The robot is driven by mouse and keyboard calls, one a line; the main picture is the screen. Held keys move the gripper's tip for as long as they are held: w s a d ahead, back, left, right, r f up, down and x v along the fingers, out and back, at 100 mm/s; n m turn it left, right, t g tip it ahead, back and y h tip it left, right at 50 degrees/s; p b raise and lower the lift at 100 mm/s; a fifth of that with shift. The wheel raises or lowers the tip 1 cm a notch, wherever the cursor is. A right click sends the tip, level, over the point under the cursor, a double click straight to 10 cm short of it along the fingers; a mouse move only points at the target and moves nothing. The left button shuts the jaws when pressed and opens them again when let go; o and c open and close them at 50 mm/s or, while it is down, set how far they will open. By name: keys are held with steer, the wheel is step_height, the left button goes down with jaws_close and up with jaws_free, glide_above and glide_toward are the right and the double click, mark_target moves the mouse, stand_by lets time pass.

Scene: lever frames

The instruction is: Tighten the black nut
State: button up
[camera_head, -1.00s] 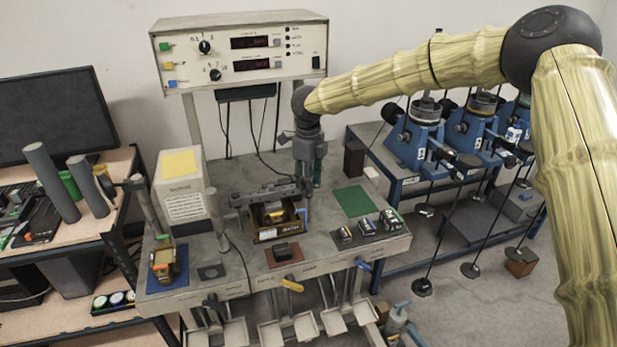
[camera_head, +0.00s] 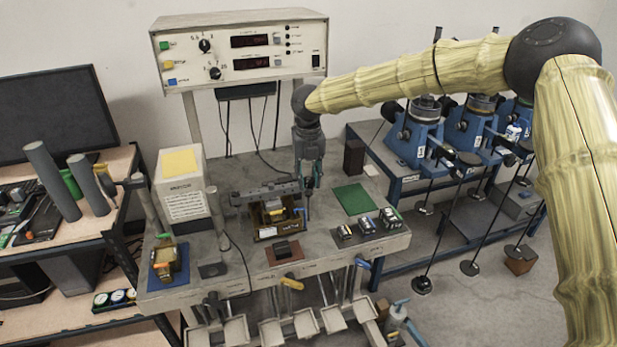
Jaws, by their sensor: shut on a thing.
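The dark metal fixture (camera_head: 268,192) stands at the middle of the bench, with a horizontal bar across its back. An open brown box-like unit (camera_head: 279,232) with a yellow part inside sits against its front. My gripper (camera_head: 307,190) points down at the right end of the bar. Its fingers are closed around a small dark part there, which I take for the black nut; the fingers hide most of it. The nut is too small and covered to tell its seating.
A green mat (camera_head: 352,199) and several small dark blocks (camera_head: 367,225) lie to the right. Blue machines (camera_head: 418,138) stand farther right. Trays hang below the front edge.

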steer(key=shift+w+r+m, duration=0.1)
steer(key=shift+m, duration=0.5)
steer(key=o, duration=1)
step_height(320, 180, up, 12)
steer(key=shift+f, duration=0.1)
stand_by(0.4)
